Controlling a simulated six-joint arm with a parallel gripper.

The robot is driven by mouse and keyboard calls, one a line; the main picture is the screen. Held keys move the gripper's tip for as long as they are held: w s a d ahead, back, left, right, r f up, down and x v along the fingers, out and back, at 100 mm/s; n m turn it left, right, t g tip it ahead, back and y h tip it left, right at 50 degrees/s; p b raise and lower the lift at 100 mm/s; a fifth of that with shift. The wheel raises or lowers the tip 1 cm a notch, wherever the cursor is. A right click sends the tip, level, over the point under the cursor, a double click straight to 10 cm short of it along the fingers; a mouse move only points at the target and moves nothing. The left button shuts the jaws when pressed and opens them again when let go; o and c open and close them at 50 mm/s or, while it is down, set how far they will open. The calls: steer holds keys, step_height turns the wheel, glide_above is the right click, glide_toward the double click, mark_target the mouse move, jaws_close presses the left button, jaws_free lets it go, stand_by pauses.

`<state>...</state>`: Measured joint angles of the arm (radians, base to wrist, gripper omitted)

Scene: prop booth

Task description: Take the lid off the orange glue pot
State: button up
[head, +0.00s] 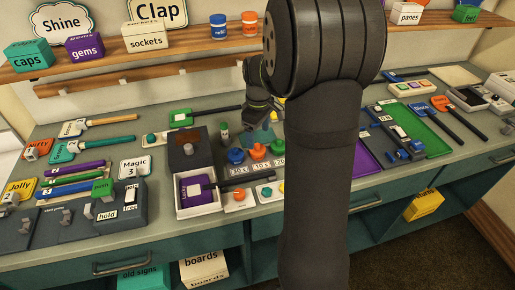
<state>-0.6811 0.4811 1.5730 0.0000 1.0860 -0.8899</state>
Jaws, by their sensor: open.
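My gripper (258,122) is open, pointing down above the middle of the counter, partly behind my own arm. Below it stands a small orange knobbed piece (258,152), between a blue one (236,156) and a green one (279,148). The gripper is apart from it, a little behind and above. Another orange pot (249,23) with a pale label stands on the shelf beside a blue pot (218,26). I cannot tell from their size which orange piece is the glue pot, or make out a lid seam.
A white tray (213,204) with a purple block and an open dark lid stands left of the knobbed pieces. A black-handled tool (245,177) lies in front of them. A teal box (262,137) is just behind. My arm hides the counter at centre right.

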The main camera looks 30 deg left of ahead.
mark_target(258, 144)
steer(key=f, duration=0.4)
steer(key=shift+s+f, duration=0.1)
steer(key=shift+s, duration=0.1)
steer(key=c, duration=1.1)
